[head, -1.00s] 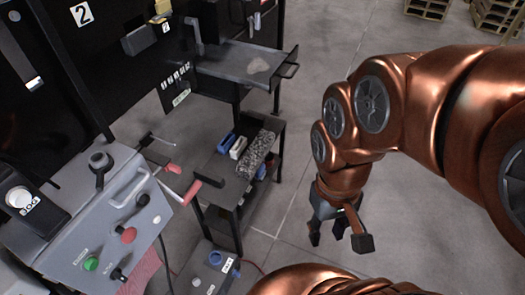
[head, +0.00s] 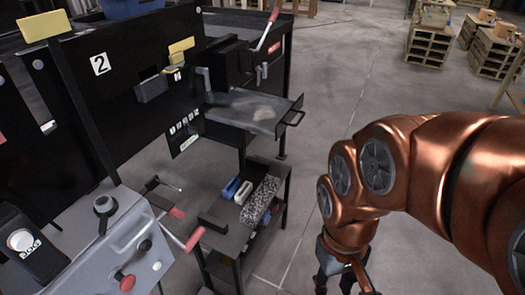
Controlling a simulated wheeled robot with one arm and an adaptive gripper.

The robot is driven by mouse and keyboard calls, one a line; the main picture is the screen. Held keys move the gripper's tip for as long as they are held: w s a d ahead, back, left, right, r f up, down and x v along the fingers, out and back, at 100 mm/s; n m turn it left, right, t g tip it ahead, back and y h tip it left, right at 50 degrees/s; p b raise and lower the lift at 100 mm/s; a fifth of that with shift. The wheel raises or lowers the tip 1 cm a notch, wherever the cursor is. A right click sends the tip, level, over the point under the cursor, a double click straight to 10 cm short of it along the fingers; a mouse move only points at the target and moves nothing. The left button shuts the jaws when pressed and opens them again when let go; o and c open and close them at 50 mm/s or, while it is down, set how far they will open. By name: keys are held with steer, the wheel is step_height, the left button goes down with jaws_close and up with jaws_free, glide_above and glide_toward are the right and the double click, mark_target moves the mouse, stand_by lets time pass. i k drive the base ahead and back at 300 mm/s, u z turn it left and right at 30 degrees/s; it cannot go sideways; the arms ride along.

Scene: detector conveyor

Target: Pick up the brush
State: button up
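I cannot tell for certain which thing is the brush. A blue block-shaped piece (head: 229,188) and a white one (head: 243,192) lie side by side on the low dark cart (head: 228,239), and either could be a brush. A grey speckled slab (head: 261,199) lies just right of them. My gripper (head: 334,288) hangs at the lower middle, right of the cart and apart from it. Its fingers look spread with nothing visible between them. Their tips are near or past the bottom edge of the picture.
A pulled-out metal tray (head: 235,112) with a pale patch juts out above the cart. A grey control box (head: 110,255) and red-tipped levers (head: 195,238) stand at the left. Wooden pallets (head: 430,50) stand far right. The floor right of the cart is open.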

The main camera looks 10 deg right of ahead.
mark_target(265, 221)
steer(key=z, duration=2.1)
steer(key=i, duration=1.1)
steer(key=u, duration=3.8)
steer(key=i, duration=0.15)
steer(key=u, duration=0.05)
